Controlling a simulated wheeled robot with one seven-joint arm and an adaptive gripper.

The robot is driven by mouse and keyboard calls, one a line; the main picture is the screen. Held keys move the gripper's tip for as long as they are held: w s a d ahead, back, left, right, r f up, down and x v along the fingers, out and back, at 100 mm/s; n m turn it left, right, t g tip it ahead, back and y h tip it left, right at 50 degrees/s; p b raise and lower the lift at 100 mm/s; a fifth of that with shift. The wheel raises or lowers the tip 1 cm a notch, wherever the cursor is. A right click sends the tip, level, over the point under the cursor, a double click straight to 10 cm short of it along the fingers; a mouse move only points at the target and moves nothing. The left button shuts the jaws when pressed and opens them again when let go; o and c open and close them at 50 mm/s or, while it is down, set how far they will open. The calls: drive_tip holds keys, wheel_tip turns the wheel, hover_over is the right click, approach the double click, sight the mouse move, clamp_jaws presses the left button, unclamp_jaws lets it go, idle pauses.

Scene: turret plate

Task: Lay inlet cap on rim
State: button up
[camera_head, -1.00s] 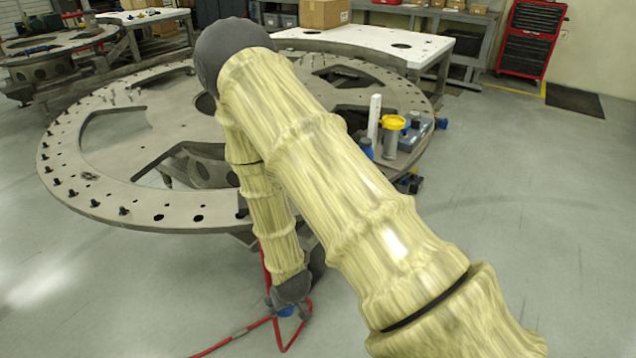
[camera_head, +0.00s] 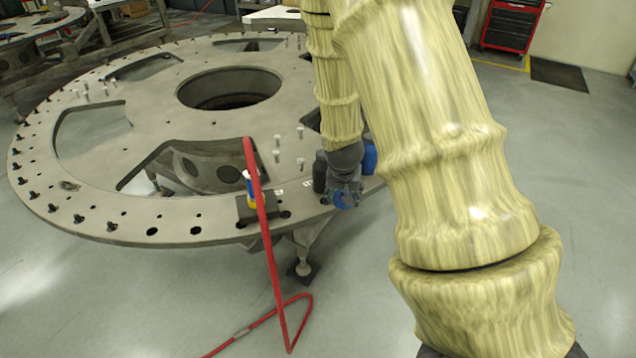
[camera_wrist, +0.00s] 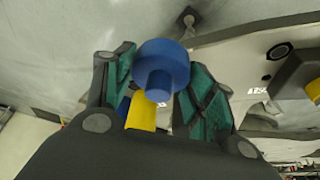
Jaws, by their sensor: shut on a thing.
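The blue inlet cap, a round head with a narrower stem, sits between the teal finger pads of my gripper (camera_wrist: 160,88) in the wrist view; the cap (camera_wrist: 162,62) faces the camera. In the head view my gripper (camera_head: 344,190) hangs at the front right edge of the big grey turret plate, and some blue of the cap (camera_head: 345,200) shows at its tips. The plate's flat rim (camera_head: 190,218) runs left of it. I cannot tell whether the cap touches the rim.
A dark block (camera_head: 262,208) with a blue, yellow and white fitting sits on the rim to the left, and a red hose (camera_head: 270,260) hangs there. A dark cylinder (camera_head: 320,172) and a blue object (camera_head: 369,156) are close to my gripper.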

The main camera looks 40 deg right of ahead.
drive_tip(key=p, duration=0.5)
hover_over(298, 195)
drive_tip(key=s+a, duration=0.1)
drive_tip(key=shift+s+f, duration=0.2)
drive_tip(key=shift+f, duration=0.45)
drive_tip(key=shift+w+f, duration=0.1)
drive_tip(key=shift+f, duration=0.05)
drive_tip(key=shift+f+p, duration=1.1)
drive_tip(key=shift+f, duration=0.55)
drive_tip(key=shift+f, duration=0.2)
drive_tip(key=o, duration=0.9)
drive_tip(key=shift+c, duration=0.2)
drive_tip(key=shift+r, duration=0.1)
drive_tip(key=shift+r, duration=0.2)
drive_tip(key=b+v, duration=0.3)
drive_tip(key=v, duration=0.9)
drive_tip(key=shift+b, duration=0.3)
